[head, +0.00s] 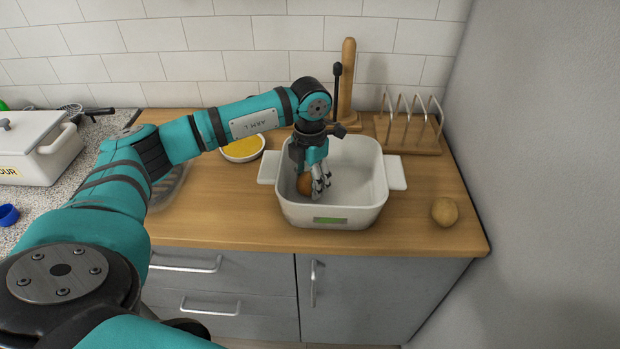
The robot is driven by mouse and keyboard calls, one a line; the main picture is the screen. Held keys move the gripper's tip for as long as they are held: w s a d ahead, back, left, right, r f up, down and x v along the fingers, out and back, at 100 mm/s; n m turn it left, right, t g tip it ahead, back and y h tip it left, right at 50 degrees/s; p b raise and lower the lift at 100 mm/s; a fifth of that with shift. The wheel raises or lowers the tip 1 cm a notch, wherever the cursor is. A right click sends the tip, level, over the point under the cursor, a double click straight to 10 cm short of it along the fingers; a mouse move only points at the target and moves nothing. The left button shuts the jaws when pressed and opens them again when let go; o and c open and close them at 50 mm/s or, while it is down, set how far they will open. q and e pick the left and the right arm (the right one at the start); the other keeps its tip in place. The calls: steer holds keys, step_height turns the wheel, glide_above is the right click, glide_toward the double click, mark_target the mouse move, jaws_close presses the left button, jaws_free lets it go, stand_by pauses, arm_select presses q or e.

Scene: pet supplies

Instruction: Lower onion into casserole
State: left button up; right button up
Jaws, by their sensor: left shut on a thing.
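The white casserole (375,178) stands on the wooden counter, with a handle on each side and a green label on its front. My left gripper (317,184) reaches down inside the casserole, near its left wall. It is shut on the brown onion (303,184), which is partly hidden behind the fingers. The onion is below the rim; I cannot tell whether it touches the casserole's floor. My right gripper is not in view.
A potato-like round thing (445,211) lies right of the casserole. A wooden rack with metal loops (411,135) and a wooden post (347,85) stand behind. A bowl with yellow contents (243,149) is behind my left arm. A grey wall bounds the right.

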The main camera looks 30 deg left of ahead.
arm_select(q)
steer(key=shift+f, duration=0.4)
stand_by(0.3)
steer(key=o, duration=1.3)
step_height(320, 180, up, 12)
